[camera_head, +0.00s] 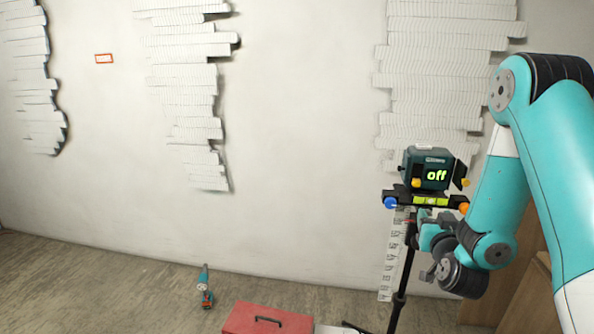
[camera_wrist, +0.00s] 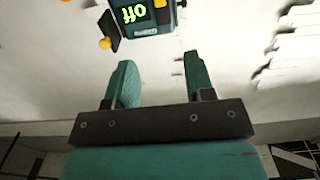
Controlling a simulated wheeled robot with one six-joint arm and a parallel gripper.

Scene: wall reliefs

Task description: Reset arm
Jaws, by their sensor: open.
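My arm, teal and white, reaches in from the right in the head view, with my gripper (camera_head: 432,240) low beside a tripod-mounted device. In the wrist view my gripper (camera_wrist: 158,80) has its two teal fingers apart with nothing between them. The device (camera_head: 428,170) is a dark teal box showing "off" in green. It also shows upside down in the wrist view (camera_wrist: 148,18), beyond the fingertips and apart from them. The device sits above a bar (camera_head: 430,200) with a blue knob and an orange knob at its ends. My forearm and gripper partly hide the tripod (camera_head: 400,290).
A pale wall with stacked white relief strips (camera_head: 185,90) stands behind. A red toolbox (camera_head: 268,318) and a small gnome-like figure (camera_head: 205,290) are on the wooden floor. A white ruled strip (camera_head: 388,265) stands behind the tripod. A brown wooden piece (camera_head: 530,295) is at right.

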